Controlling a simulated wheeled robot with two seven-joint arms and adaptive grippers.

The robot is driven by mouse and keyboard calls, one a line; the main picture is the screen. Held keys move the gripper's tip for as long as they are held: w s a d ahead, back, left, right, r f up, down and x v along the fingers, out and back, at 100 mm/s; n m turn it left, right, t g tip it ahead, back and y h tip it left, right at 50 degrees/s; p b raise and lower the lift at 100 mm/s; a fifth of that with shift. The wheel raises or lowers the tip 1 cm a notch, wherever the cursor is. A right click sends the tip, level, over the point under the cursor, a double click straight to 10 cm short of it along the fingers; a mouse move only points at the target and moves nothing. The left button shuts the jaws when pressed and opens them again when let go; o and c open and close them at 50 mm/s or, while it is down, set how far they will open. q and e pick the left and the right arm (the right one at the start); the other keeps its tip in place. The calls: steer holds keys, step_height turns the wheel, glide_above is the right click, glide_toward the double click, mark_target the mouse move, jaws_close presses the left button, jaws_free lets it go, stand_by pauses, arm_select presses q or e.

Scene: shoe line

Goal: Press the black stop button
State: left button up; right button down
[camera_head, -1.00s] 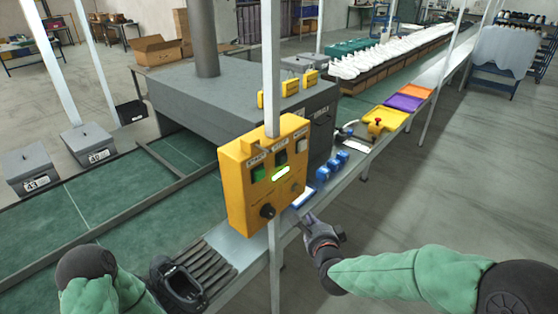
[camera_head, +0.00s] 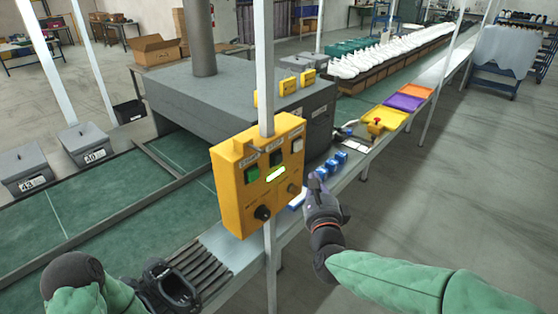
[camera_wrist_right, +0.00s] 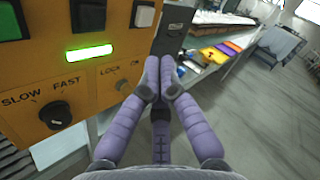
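The yellow control box (camera_head: 232,205) hangs on a pale post above the line. Its face carries the black stop button (camera_head: 276,157) between a green button (camera_head: 252,174) and a white button (camera_head: 297,145). In the right wrist view the black button (camera_wrist_right: 88,14) is at the top left. My right gripper (camera_head: 315,180) is to the right of the box, apart from the buttons. In the right wrist view its fingertips (camera_wrist_right: 159,78) are together, with nothing seen between them, right of and below the black button.
A lit green display (camera_wrist_right: 89,53) and a black speed knob (camera_wrist_right: 55,115) are on the box. Blue blocks (camera_head: 332,165) and a yellow tray (camera_head: 386,119) lie behind my right gripper.

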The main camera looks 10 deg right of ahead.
mark_target(277, 159)
steer(key=w+a+p, duration=0.2)
steer(key=w+a, duration=0.3)
steer(key=w, duration=0.2)
steer(key=shift+a, duration=0.2)
stand_by(0.4)
stand_by(1.2)
steer(key=shift+w+a+b, duration=0.25)
steer(key=shift+w+b, duration=0.05)
steer(key=shift+b, duration=0.25)
